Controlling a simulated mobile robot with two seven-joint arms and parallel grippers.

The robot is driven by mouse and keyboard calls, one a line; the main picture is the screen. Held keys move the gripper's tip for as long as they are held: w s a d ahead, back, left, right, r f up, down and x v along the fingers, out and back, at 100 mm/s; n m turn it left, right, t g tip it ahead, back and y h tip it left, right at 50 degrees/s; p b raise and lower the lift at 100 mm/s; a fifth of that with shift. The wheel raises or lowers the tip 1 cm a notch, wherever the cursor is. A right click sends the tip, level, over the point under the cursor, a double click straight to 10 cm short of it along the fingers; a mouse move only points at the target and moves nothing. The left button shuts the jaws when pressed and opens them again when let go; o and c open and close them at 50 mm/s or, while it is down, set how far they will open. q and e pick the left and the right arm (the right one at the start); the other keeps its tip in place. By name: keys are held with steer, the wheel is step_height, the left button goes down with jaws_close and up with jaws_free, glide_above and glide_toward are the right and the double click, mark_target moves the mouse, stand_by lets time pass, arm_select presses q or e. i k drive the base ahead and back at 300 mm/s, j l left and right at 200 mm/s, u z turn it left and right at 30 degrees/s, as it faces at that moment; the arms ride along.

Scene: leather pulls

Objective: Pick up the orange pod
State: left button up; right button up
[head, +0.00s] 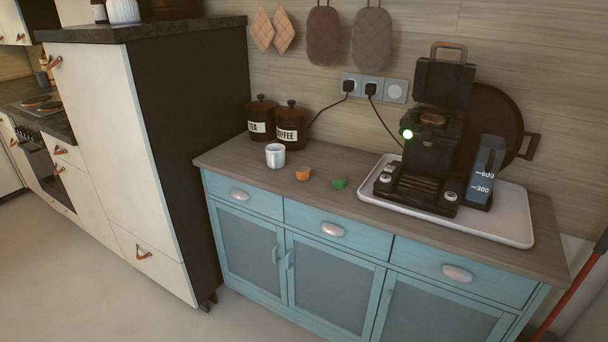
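The orange pod (303,174) is a small orange piece on the wooden counter top (232,160) of a blue cabinet, in the middle of the head view. A white mug (275,156) stands just to its left. A green pod (339,183) lies a little to its right, apart from it. Neither of my grippers shows in the head view.
A black coffee machine (428,140) with its lid up stands on a white tray (512,228) at the right. Tea (261,118) and coffee (291,124) jars stand behind the mug. A tall cabinet (190,150) borders the left. The counter's front strip is clear.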

mark_target(303, 172)
steer(key=z, duration=0.55)
steer(key=i+j+z, duration=0.25)
steer(key=j+z, duration=0.25)
steer(key=j, duration=0.15)
steer(key=j+z, duration=0.4)
steer(key=j, duration=0.45)
steer(key=i+j+z, duration=0.1)
steer(key=j, duration=0.5)
